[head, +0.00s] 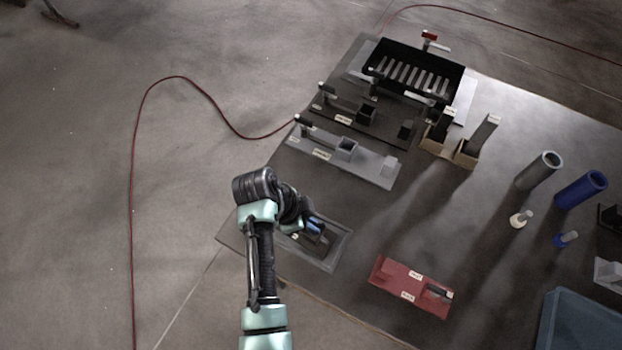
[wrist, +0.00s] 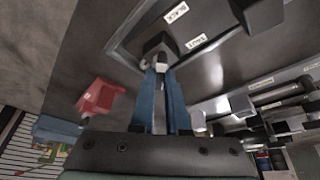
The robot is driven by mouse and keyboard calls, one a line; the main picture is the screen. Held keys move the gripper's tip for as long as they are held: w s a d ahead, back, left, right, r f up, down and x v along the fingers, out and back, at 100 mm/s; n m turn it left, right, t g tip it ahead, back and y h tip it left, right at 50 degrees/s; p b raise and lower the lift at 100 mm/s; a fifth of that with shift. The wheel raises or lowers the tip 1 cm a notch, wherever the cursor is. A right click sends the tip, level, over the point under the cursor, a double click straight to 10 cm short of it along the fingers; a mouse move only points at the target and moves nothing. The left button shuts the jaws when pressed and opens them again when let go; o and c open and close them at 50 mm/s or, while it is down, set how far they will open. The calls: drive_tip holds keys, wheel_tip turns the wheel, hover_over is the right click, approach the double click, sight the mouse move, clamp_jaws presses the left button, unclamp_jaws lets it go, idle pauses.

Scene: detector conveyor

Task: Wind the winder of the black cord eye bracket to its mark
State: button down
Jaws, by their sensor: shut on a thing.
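My gripper (wrist: 160,74) has blue fingers and is shut on a small grey stem (wrist: 161,60), which I take to be the winder, under a dark block (wrist: 157,43). The block stands in a grey framed panel (wrist: 123,38) with one label reading BLACK (wrist: 177,12) and a second label (wrist: 197,42) I cannot read surely. A dark upright piece (wrist: 238,8) is beside it, cut off by the top edge. In the head view my gripper (head: 313,226) is over the same panel (head: 340,254) at the table's near left; my arm partly hides it. I cannot make out a mark.
A red labelled block (head: 411,286) lies to the right. Grey and black fixtures (head: 345,163) stand behind, with a black slotted bin (head: 415,70) at the back. Grey and blue tubes (head: 580,190) stand at the right, a blue tray (head: 575,325) at lower right. The table's middle is clear.

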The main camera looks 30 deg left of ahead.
drive_tip(key=c, duration=0.9)
unclamp_jaws()
drive_tip(key=v, duration=1.3)
